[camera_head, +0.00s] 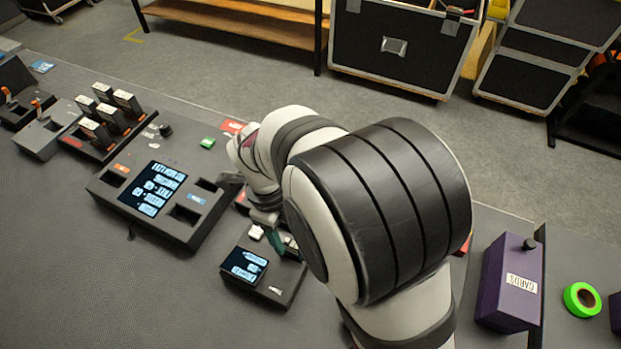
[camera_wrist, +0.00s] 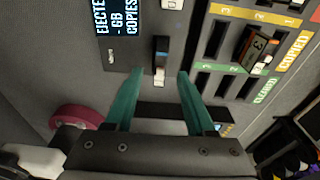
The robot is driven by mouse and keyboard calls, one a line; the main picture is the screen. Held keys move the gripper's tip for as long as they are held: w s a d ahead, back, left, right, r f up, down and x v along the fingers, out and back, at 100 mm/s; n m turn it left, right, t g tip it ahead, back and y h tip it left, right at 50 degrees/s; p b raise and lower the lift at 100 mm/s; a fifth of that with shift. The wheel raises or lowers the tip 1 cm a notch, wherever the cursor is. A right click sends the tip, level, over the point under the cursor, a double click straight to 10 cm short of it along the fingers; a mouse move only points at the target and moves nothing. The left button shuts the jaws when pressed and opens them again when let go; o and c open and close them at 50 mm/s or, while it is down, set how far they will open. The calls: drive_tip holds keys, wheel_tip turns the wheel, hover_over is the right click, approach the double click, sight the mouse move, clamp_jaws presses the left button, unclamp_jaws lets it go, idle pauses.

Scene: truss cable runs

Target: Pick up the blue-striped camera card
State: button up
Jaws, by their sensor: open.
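My gripper (camera_wrist: 159,74) has two teal fingers, spread apart, one on each side of the card's pale end. I see gaps between the fingers and the card; whether the tips are level with it in depth I cannot tell. In the head view the reader (camera_head: 262,277) stands below my gripper (camera_head: 275,240), and my arm hides much of that area.
A slotted rack (camera_wrist: 285,55) marked "COPIED" and "CLEARED" stands close on the right, holding an orange-labelled card (camera_wrist: 257,48). A pink roll (camera_wrist: 80,120) lies lower left. A larger console (camera_head: 155,190), purple box (camera_head: 508,284) and green tape roll (camera_head: 581,299) stand farther off.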

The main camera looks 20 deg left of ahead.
sight(288, 240)
drive_tip(key=f, duration=0.3)
drive_tip(key=shift+d+f, duration=0.15)
drive_tip(key=shift+d, duration=0.1)
clamp_jaws()
